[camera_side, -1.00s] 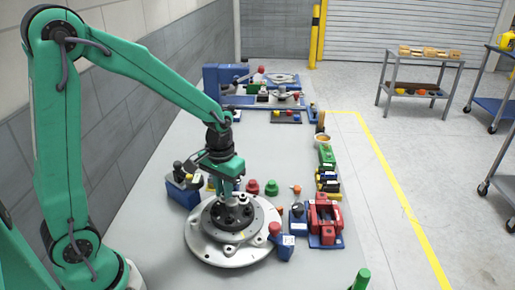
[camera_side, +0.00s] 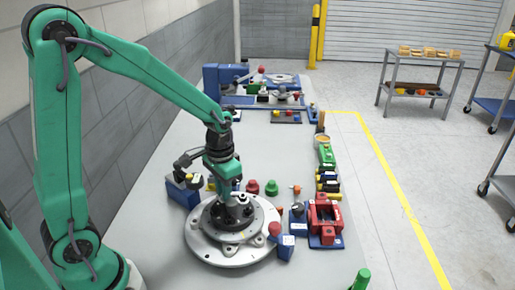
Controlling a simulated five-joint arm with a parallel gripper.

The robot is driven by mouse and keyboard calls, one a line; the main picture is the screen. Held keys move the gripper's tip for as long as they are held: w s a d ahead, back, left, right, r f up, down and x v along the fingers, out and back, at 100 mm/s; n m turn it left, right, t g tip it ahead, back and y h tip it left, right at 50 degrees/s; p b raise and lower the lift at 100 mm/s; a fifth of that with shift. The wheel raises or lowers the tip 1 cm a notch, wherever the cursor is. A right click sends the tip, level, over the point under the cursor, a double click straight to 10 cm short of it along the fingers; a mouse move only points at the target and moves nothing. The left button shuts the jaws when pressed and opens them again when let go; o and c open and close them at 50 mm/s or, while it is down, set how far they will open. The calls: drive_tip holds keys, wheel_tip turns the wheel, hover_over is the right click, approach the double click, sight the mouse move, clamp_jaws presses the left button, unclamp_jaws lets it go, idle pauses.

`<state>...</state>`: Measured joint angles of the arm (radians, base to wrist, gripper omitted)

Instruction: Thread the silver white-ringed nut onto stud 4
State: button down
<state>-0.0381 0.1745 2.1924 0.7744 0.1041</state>
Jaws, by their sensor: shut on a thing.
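The round grey fixture (camera_side: 208,247) with a raised hub stands on the table in the lower middle of the side view. My gripper (camera_side: 236,200) points down over the hub's centre. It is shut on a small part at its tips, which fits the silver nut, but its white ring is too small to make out. The studs around the hub are partly covered by my gripper, and I cannot tell which is stud 4. I cannot tell whether the nut touches a stud.
A blue block with a red knob (camera_side: 275,229) stands against the fixture's right side. A red clamp on a blue base (camera_side: 325,222) is further right. Green and red knobs (camera_side: 271,187) stand behind. A blue and black device (camera_side: 184,180) is behind left. The table's middle is clear.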

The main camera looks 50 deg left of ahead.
drive_tip(key=shift+m, duration=1.5)
drive_tip(key=shift+f+m, duration=0.1)
drive_tip(key=shift+m, duration=1.2)
drive_tip(key=shift+m, duration=0.8)
